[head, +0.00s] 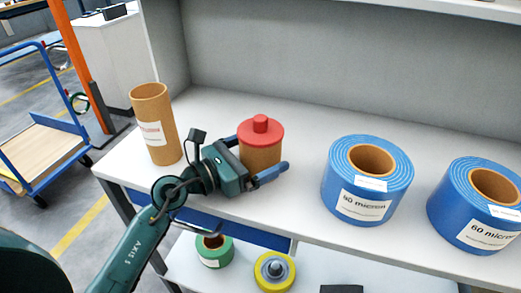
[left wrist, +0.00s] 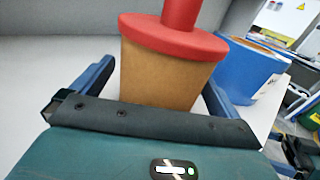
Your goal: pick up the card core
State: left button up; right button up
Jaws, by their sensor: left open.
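A short brown card cylinder (head: 260,155) with a red knobbed cap (head: 261,132) stands upright on the shelf. A taller open brown card tube (head: 153,120) with a white label stands to its left. Which of them is the card core I cannot tell for certain. My left gripper (head: 258,160) is open, with its blue fingers on either side of the short capped cylinder. In the left wrist view the cylinder (left wrist: 160,75) stands between the two fingers, and I see no clear contact. Its lower part is hidden behind the gripper body.
Two blue film rolls, one marked 80 micron (head: 358,205) and one marked 60 micron (head: 470,225), stand to the right. A green roll (head: 214,252) and a yellow roll (head: 273,272) sit on the lower shelf. A grey back panel (head: 300,60) rises behind.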

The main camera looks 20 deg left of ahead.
pick_arm(q)
jog(key=shift+w+d, duration=0.4)
jog(key=shift+w, duration=0.1)
jog(key=shift+c, duration=0.4)
jog(key=c, duration=0.9)
